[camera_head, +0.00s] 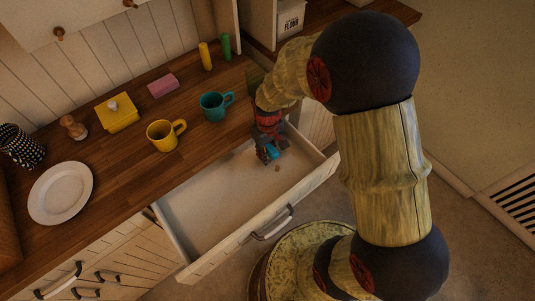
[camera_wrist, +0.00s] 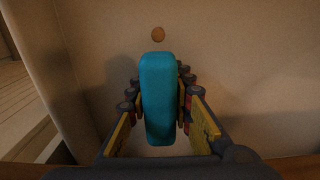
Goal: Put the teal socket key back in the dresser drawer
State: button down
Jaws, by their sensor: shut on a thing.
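The teal socket key (camera_wrist: 158,95) is a rounded teal bar between the fingers of my gripper (camera_wrist: 160,105) in the wrist view. My gripper is shut on it. In the head view my gripper (camera_head: 268,148) points down into the open drawer (camera_head: 215,200), near its far right corner, with a bit of the teal key (camera_head: 271,152) showing at the fingers. The drawer is pulled out and looks pale inside. Whether the key touches the drawer floor, I cannot tell.
A small brown round thing (camera_wrist: 158,34) lies on the drawer floor near the key. On the wooden counter (camera_head: 120,165) stand a teal mug (camera_head: 212,107), a yellow mug (camera_head: 162,136), a yellow butter dish (camera_head: 117,113) and a white plate (camera_head: 60,193). The drawer's left and front parts are clear.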

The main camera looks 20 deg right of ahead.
jog(key=c, duration=1.6)
grip_release()
jog(key=shift+o, duration=0.2)
notch_tip(320, 180, up, 12)
jog(key=p, duration=0.4)
jog(key=s+r+m+t, duration=0.1)
jog(key=s+r+t, duration=0.1)
jog(key=s+r, duration=0.6)
jog(key=s+r+m+t, duration=0.2)
jog(key=s+r, duration=0.6)
jog(key=r, duration=0.6)
jog(key=shift+d+r+m+t, duration=0.2)
jog(key=shift+d+m+t, duration=0.15)
jog(key=shift+t, duration=0.45)
